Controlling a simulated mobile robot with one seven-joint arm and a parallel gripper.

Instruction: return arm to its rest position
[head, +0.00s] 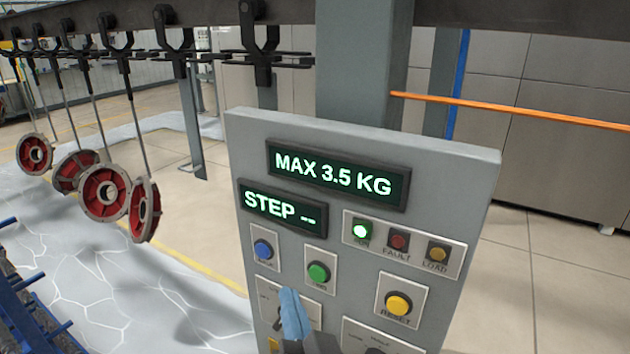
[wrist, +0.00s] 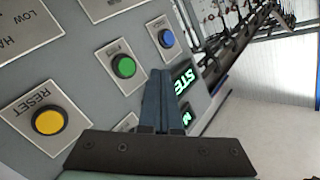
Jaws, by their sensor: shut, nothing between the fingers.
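My gripper (head: 294,314) shows at the bottom centre of the head view, with blue fingers pressed together and nothing between them. In the wrist view the shut fingers (wrist: 158,98) point at the grey control panel (wrist: 85,70). In the head view the fingers stand in front of the lower part of the panel (head: 235,150), just below the green button (head: 318,273). I cannot tell whether they touch the panel. Part of a lower switch plate is hidden behind them.
The panel has a blue button (head: 263,249), a yellow reset button (head: 398,304) and a lit green lamp (head: 361,232). Its displays read "MAX 3.5 KG" and "STEP --". Red wheel-shaped parts (head: 104,192) hang from the conveyor hooks at left. An orange bar (head: 510,111) spans the right.

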